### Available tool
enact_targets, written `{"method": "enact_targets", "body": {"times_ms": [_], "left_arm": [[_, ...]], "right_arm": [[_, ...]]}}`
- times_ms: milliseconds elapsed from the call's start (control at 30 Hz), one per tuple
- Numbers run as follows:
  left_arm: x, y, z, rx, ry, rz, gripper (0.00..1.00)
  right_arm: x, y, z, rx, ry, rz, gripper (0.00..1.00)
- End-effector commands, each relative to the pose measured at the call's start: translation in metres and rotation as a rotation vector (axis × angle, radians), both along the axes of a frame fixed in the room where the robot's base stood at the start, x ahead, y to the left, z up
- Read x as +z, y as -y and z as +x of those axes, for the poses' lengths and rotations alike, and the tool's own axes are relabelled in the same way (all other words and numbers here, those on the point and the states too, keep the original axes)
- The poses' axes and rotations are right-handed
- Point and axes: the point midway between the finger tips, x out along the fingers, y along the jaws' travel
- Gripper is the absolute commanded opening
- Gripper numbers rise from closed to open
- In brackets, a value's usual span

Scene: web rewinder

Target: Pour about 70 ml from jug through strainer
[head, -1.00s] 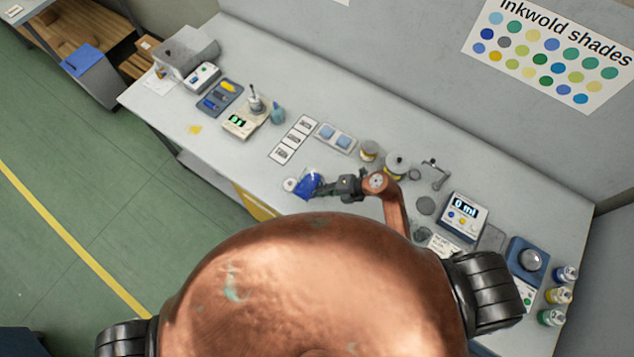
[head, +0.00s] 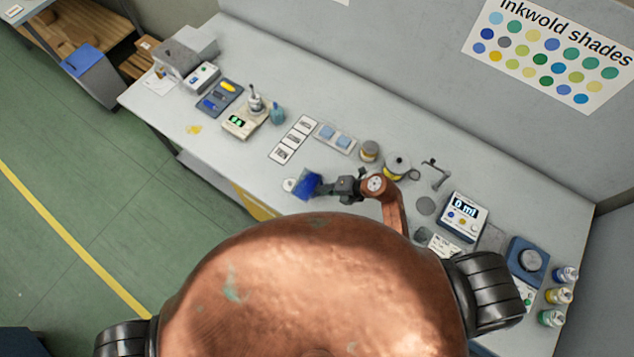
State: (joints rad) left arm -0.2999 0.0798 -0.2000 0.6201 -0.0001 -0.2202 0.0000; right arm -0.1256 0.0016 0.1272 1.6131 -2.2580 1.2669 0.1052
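The blue jug (head: 307,184) is near the front edge of the bench, in the middle of the head view. My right gripper (head: 338,187) reaches it from the right and appears shut on its right side; the exact finger contact is too small to see. The jug looks tilted, and I cannot tell whether it touches the bench. A small white round piece (head: 289,184) lies just left of it. I cannot clearly make out the strainer. A box with a display reading 0 ml (head: 464,212) stands to the right. My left gripper is not in view.
A grey round disc (head: 425,206) and a metal stand (head: 435,173) are right of my arm. Tins (head: 370,151) stand behind it. A card with printed boxes (head: 293,140) and a tray with blue pieces (head: 335,138) lie beyond the jug. Colour bottles (head: 558,295) line the right end.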

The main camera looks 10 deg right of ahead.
Motion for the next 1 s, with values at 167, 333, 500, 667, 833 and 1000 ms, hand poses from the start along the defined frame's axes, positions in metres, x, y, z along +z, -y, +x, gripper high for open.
{"method": "enact_targets", "body": {"times_ms": [167,333,500,667,833,1000], "left_arm": [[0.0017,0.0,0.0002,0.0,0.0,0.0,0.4],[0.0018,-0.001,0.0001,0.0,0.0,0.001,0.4],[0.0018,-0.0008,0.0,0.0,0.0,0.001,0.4],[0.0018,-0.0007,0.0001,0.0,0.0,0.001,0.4],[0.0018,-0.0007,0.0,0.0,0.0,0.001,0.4],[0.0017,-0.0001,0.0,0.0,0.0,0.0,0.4]], "right_arm": [[-0.0059,0.0029,0.0018,-0.004,0.117,-0.116,0.0],[-0.0065,0.0035,0.0044,-0.008,0.134,-0.131,0.0],[-0.0066,0.0032,0.0044,-0.008,0.133,-0.13,0.0],[-0.0066,0.0032,0.0044,-0.007,0.132,-0.13,0.0],[-0.0065,0.0033,0.0043,-0.008,0.132,-0.128,0.0],[-0.0065,0.0033,0.0043,-0.008,0.132,-0.128,0.0]]}}
